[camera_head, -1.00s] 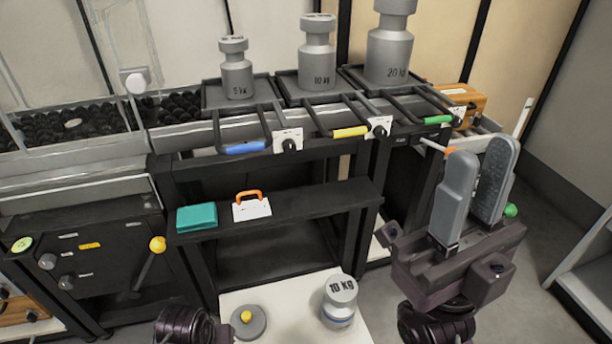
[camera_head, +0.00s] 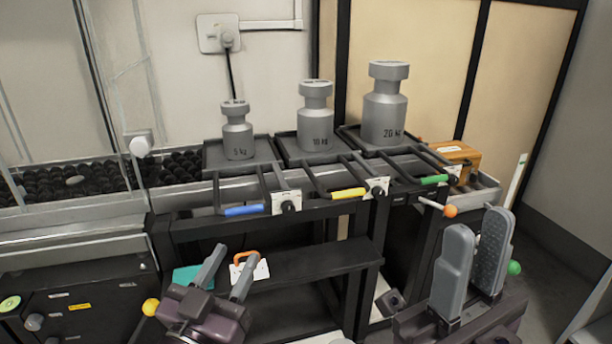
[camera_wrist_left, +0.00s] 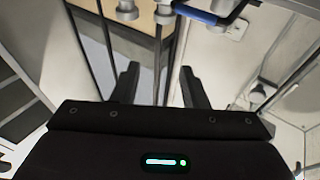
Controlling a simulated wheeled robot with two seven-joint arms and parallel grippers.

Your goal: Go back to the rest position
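My left gripper (camera_head: 226,272) is at the lower left of the head view, in front of the low shelf. Its two fingers stand apart with nothing between them. It also shows open and empty in the left wrist view (camera_wrist_left: 158,88). My right gripper (camera_head: 471,270) is at the lower right of the head view, fingers pointing up. A gap shows between its fingers, and it holds nothing. Its lower body is cut off by the picture's bottom edge.
Weights of 5 kg (camera_head: 238,138), 10 kg (camera_head: 316,124) and 20 kg (camera_head: 385,112) stand on trays with blue (camera_head: 244,210), yellow (camera_head: 348,193) and green (camera_head: 434,180) handles. A teal box (camera_head: 187,277) and white-orange case (camera_head: 262,270) lie on the shelf (camera_head: 320,262), partly behind my left gripper.

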